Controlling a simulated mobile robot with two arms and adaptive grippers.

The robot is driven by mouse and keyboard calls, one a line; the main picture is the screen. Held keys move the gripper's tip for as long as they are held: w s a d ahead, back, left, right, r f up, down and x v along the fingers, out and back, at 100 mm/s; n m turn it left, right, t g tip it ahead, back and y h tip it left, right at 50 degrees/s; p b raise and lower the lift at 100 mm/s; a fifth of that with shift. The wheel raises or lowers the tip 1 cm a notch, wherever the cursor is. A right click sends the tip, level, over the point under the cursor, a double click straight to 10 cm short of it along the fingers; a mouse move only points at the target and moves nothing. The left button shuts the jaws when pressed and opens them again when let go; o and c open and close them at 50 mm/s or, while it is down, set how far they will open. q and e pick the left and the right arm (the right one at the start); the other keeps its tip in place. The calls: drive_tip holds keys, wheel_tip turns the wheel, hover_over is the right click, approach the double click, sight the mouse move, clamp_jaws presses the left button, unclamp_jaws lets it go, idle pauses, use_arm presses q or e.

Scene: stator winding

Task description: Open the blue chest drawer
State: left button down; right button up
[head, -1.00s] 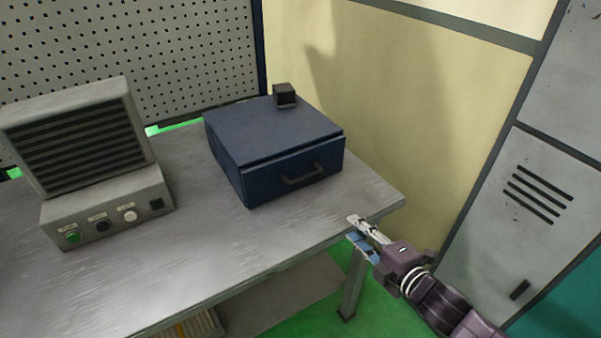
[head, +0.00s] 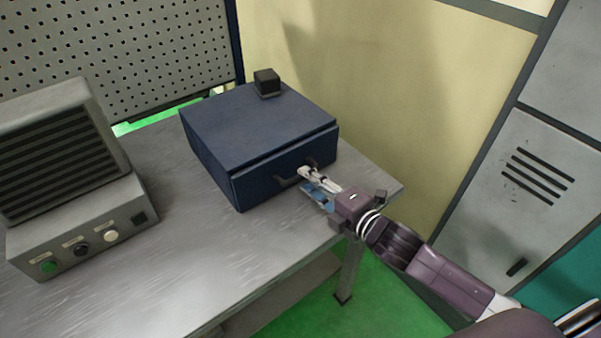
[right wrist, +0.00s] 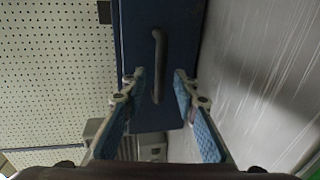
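The blue chest (head: 255,125) stands on the metal table near its right end. Its drawer front faces me and looks closed, with a dark bar handle (head: 285,181) across it. My right gripper (head: 304,180) is at the handle in the head view and hides part of it. In the right wrist view, the two blue-padded fingers of my right gripper (right wrist: 158,85) are spread apart, with the handle (right wrist: 158,65) between and ahead of them. The fingers do not appear to touch the handle. The chest front (right wrist: 185,50) fills the middle of that view. My left gripper is not in view.
A grey control box (head: 90,225) with buttons and a slatted panel (head: 60,150) stands left of the chest. The table (head: 190,270) is clear in front of the drawer. Grey lockers (head: 505,190) stand at right.

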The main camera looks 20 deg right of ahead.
drive_tip(key=x, duration=0.2)
drive_tip(key=shift+w+a, duration=0.1)
drive_tip(key=shift+w, duration=0.25)
drive_tip(key=shift+w+a+f, duration=0.15)
drive_tip(key=shift+w+f, duration=0.05)
drive_tip(key=shift+w, duration=0.25)
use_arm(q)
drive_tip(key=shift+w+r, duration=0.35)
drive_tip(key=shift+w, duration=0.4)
use_arm(e)
clamp_jaws()
